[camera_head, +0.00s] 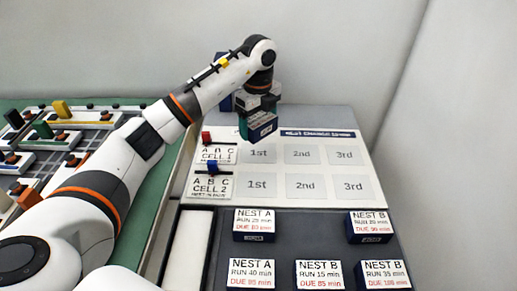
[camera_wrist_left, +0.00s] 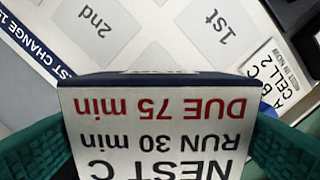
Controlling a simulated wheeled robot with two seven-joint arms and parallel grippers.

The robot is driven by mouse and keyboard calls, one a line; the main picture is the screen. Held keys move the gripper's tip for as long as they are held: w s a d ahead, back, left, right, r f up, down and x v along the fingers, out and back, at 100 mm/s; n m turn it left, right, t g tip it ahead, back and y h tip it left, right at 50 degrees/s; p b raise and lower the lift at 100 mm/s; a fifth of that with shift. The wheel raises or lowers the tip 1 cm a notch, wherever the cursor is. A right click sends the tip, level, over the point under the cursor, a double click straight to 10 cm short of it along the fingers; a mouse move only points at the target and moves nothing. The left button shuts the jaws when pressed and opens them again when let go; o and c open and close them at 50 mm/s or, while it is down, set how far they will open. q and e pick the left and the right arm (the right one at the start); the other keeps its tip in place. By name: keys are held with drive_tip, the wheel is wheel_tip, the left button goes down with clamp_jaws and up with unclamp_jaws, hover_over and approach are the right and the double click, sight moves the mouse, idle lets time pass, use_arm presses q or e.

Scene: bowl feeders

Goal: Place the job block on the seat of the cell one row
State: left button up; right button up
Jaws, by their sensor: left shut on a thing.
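My left gripper (camera_head: 259,116) is shut on a job block (camera_head: 263,128), holding it in the air near the back of the white board. In the left wrist view the block (camera_wrist_left: 150,130) sits between the teal fingers, its label reading NEST C, RUN 30 min, DUE 75 min upside down. The cell 1 row has flat grey seats: 1st (camera_head: 258,154), 2nd (camera_head: 302,153) and 3rd (camera_head: 347,153), all bare where visible. The block appears just behind or above the 1st seat; its height is hard to tell. My right gripper is out of view.
The cell 2 row's 1st seat (camera_head: 261,186) and its neighbours are empty. A red piece (camera_head: 206,137) and a blue piece (camera_head: 212,165) stand by the cell labels. Several labelled blocks, including a NEST A block (camera_head: 254,221), stand on the dark front tray (camera_head: 305,235).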

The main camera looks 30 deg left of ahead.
sight(258, 119)
use_arm(q)
wheel_tip(258, 119, down, 8)
drive_tip(key=shift+r, duration=0.2)
drive_tip(key=shift+f, duration=0.1)
drive_tip(key=o, duration=1)
drive_tip(key=shift+f, duration=0.1)
wheel_tip(258, 119, up, 12)
drive_tip(key=shift+r, duration=0.25)
